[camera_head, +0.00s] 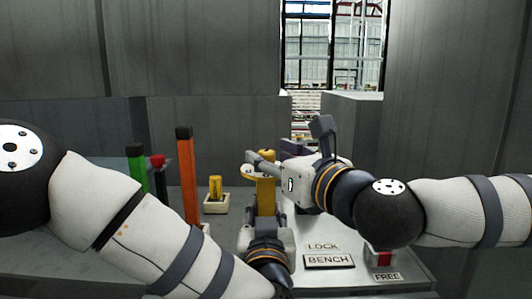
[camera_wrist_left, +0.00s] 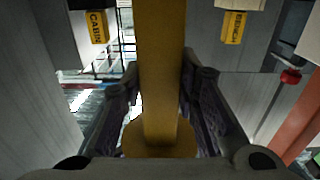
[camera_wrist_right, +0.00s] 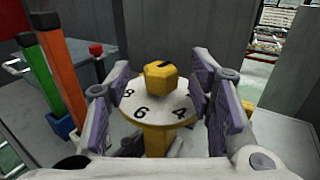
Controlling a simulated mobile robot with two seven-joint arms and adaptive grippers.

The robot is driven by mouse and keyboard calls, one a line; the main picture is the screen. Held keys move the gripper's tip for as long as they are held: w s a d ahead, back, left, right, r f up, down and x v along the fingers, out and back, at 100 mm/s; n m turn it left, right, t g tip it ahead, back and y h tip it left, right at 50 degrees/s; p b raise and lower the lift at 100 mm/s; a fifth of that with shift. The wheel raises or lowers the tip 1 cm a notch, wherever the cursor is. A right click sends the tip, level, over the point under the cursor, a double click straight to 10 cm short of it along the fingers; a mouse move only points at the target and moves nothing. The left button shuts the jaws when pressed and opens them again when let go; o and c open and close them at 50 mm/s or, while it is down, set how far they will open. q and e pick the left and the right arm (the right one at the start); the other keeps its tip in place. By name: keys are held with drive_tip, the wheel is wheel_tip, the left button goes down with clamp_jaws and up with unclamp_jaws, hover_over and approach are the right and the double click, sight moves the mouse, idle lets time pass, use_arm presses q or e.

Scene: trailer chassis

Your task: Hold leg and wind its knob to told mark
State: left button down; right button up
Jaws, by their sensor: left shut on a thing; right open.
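The yellow leg (camera_head: 266,197) stands upright on the bench, and a post of it fills the middle of the left wrist view (camera_wrist_left: 162,75). My left gripper (camera_head: 268,232) is shut on the leg, one finger on each side. A white numbered dial (camera_wrist_right: 133,105) tops the leg, with 8, 6 and 4 legible. The yellow knob (camera_wrist_right: 160,80) stands on the dial, with a dark mark on its top. My right gripper (camera_wrist_right: 158,98) is open, its fingers on either side of the dial and knob, apart from the knob.
Green (camera_head: 137,168) and orange (camera_head: 187,175) posts and a red knob (camera_head: 157,160) stand left. A small yellow block (camera_head: 215,188) sits in a pale holder. LOCK, BENCH (camera_head: 329,261) and FREE plates and a red button (camera_head: 384,258) lie front right.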

drive_tip(key=shift+x, duration=1.35)
clamp_jaws()
drive_tip(key=shift+h, duration=0.3)
drive_tip(key=m+t+h, duration=0.1)
drive_tip(key=m+h, duration=0.1)
drive_tip(key=h, duration=0.1)
drive_tip(key=shift+a+m+t, duration=0.1)
drive_tip(key=shift+m+t, duration=0.3)
drive_tip(key=shift+m+t+h, duration=0.15)
drive_tip(key=shift+m+h, duration=0.7)
drive_tip(key=shift+h, duration=0.6)
drive_tip(key=shift+m+t+h, duration=0.15)
drive_tip(key=shift+m+h, duration=0.7)
drive_tip(key=shift+h, duration=0.6)
drive_tip(key=shift+f, duration=0.1)
